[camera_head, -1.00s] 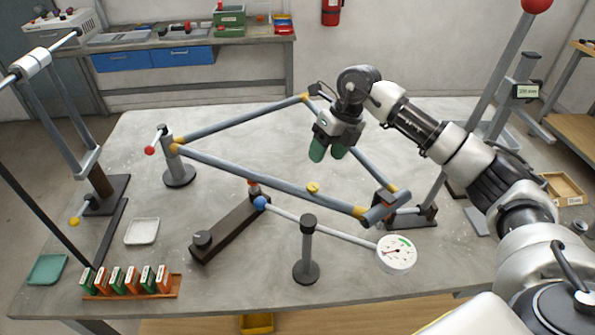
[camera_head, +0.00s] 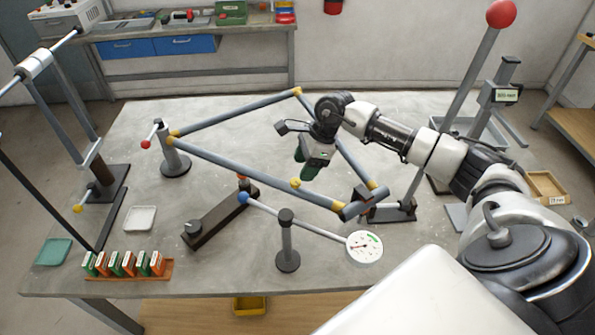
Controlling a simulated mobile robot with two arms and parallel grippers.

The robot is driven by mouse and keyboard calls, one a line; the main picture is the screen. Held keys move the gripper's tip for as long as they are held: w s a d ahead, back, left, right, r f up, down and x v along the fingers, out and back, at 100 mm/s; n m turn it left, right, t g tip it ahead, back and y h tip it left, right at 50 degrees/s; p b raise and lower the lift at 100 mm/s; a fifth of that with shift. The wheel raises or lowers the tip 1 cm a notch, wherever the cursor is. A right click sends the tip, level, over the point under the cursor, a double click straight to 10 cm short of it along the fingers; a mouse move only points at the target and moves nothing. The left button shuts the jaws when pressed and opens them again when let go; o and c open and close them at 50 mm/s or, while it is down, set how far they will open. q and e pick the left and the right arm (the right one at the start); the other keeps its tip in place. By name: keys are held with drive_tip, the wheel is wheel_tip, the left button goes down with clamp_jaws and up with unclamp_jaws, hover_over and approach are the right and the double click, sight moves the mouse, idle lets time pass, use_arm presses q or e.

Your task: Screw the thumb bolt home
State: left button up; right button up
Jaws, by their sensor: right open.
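The grey tube frame (camera_head: 245,168) with yellow joints lies raised over the table. A small yellow knob, which looks like the thumb bolt (camera_head: 295,184), stands on its near tube. My right gripper (camera_head: 305,162), with green fingertips, is open and points down. In the picture its fingertips are just above and slightly right of the knob. They look apart from it, but the depth is hard to tell. How far the bolt is screwed in is too small to see. My left gripper is not in view.
A dial gauge (camera_head: 364,246) on an arm and post (camera_head: 287,245) stands in front of the frame. A dark bar (camera_head: 215,220) lies to its left. A red-tipped clamp post (camera_head: 174,155) stands at the left corner. A rack of orange and green blocks (camera_head: 125,265) sits front left.

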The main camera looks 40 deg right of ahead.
sight(296, 181)
drive_tip(key=shift+p+x, duration=0.5)
drive_tip(key=shift+x, duration=1.7)
drive_tip(key=shift+s, duration=0.1)
drive_tip(key=shift+c, duration=0.3)
drive_tip(key=c, duration=0.9)
drive_tip(key=shift+f+m+t+b, duration=0.1)
drive_tip(key=shift+m+t+b, duration=0.4)
drive_tip(key=shift+m+b, duration=0.75)
drive_tip(key=shift+s+a+m+t+h+b, duration=0.1)
drive_tip(key=shift+m+t+h+b, duration=0.3)
drive_tip(key=shift+m, duration=0.55)
drive_tip(key=shift+m+t+h+b, duration=0.15)
drive_tip(key=shift+m+b, duration=0.3)
drive_tip(key=shift+m, duration=0.45)
drive_tip(key=o, duration=1)
drive_tip(key=shift+c, duration=0.2)
